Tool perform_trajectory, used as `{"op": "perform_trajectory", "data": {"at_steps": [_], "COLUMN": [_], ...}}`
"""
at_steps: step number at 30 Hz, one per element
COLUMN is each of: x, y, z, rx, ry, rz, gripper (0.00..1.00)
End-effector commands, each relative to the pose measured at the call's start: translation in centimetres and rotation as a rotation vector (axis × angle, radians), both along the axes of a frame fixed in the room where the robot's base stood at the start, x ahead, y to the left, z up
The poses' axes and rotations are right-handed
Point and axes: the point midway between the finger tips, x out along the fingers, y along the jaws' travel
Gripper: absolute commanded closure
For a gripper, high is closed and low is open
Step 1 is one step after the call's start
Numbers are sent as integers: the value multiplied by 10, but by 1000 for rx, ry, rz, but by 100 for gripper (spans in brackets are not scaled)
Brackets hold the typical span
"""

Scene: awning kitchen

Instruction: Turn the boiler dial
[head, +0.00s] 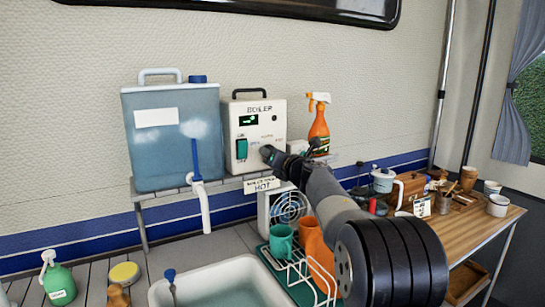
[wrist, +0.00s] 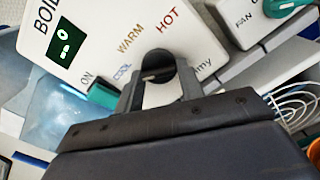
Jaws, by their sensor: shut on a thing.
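The boiler (head: 257,119) is a cream box with a black handle, standing on a shelf against the wall. Its face carries a small green-lit display (head: 248,120) and a green switch (head: 241,149). In the wrist view, the boiler panel (wrist: 112,20) shows the labels COOL, WARM and HOT in an arc above my gripper (wrist: 157,70). My gripper is shut on the boiler dial (wrist: 158,74), a dark round knob mostly hidden between the fingers.
A blue water tank (head: 172,130) stands left of the boiler. An orange spray bottle (head: 319,125) stands to its right. A wooden table (head: 463,222) holds several items at right.

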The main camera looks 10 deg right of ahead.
Motion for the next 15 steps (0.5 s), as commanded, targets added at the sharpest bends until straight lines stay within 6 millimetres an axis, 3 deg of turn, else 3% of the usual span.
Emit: {"op": "perform_trajectory", "data": {"at_steps": [5, 6, 13, 15], "x": [0, 0, 0, 0], "y": [0, 0, 0, 0], "z": [-2, -2, -1, -1], "rx": [-2, -2, 0, 0], "ry": [3, 3, 1, 1], "rz": [1, 1, 0, 0], "gripper": [86, 61, 42, 42]}}
